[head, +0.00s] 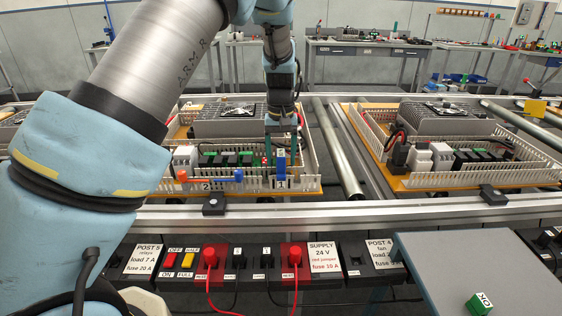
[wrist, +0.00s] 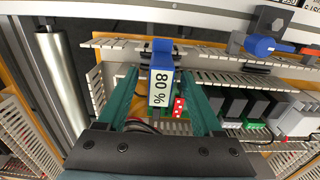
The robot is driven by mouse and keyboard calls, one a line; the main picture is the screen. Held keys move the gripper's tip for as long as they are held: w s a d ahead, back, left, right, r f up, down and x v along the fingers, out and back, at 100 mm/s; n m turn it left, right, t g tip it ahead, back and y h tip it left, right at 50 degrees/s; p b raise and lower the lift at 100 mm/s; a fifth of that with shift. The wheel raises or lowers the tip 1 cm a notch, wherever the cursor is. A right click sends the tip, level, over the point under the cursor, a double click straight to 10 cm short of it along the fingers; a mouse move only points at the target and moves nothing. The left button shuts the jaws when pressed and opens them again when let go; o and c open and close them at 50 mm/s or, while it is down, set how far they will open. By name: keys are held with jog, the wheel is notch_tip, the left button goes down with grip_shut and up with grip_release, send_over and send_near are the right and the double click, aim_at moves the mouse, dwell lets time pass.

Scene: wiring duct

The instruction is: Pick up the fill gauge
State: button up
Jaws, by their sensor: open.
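The fill gauge (wrist: 161,84) is a small blue block with a white face marked "80 %". In the wrist view it stands at the duct wall between the two green fingers of my gripper (wrist: 164,98), which are open with a gap on each side. In the head view the gauge (head: 281,160) shows as a blue piece at the front duct of the left panel, just below my gripper (head: 281,128). Its lower part is hidden in the wrist view.
White slotted duct (head: 225,185) frames the left panel, with relays and terminals inside. An orange piece and a blue knob (wrist: 262,45) sit along the duct. A second panel (head: 450,150) stands at right. A grey table (head: 480,270) holds a green OK block (head: 479,302).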

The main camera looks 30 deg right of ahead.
jog(key=shift+f, duration=1.45)
jog(key=shift+c, duration=0.3)
grip_shut()
